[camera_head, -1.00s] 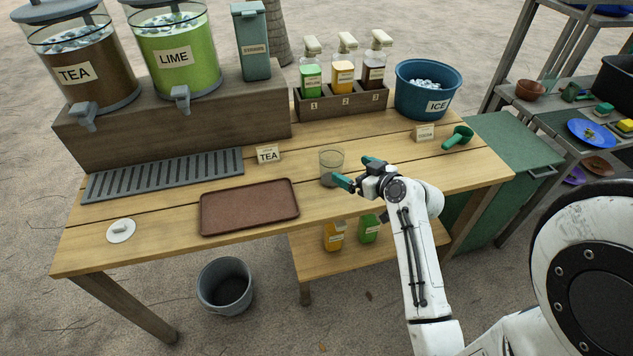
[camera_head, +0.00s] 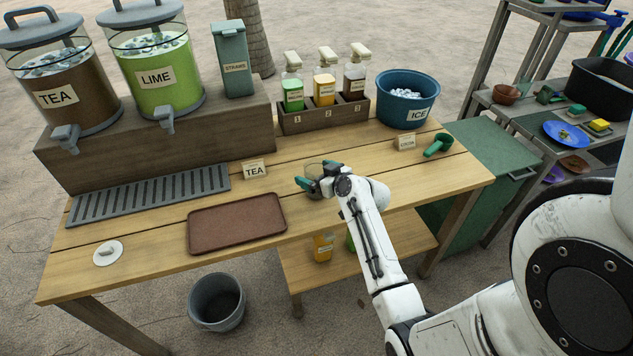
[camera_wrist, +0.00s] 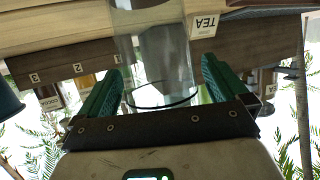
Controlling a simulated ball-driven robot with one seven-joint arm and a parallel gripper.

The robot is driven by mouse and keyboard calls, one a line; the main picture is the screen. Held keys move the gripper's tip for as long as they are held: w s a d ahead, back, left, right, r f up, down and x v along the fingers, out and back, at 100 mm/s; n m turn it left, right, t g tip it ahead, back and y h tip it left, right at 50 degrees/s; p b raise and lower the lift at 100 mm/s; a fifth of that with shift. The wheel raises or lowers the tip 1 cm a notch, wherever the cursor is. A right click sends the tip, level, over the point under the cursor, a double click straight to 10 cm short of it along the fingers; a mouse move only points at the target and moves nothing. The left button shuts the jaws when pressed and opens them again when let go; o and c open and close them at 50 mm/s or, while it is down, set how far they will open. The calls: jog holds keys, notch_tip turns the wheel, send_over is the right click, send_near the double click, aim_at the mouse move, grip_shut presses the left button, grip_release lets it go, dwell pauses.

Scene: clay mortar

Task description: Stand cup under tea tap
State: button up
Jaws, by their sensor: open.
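In the wrist view, which is upside down, the cup (camera_wrist: 158,45) shows between the two green fingers of my gripper (camera_wrist: 162,85). The fingers are open, one on each side of the cup, with visible gaps. The tea tap (camera_head: 66,136) is on the front of the brown TEA dispenser (camera_head: 68,98) at the far left. The slotted drip tray (camera_head: 150,193) lies below the taps.
A brown tray (camera_head: 237,222) lies left of my gripper near the counter's front edge. The TEA card (camera_head: 254,170) stands between cup and drip tray. The lime tap (camera_head: 165,119), pump bottles (camera_head: 324,89) and ice bucket (camera_head: 407,101) stand behind. A white disc (camera_head: 108,253) lies front left.

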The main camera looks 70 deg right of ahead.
jog(key=c, duration=1.1)
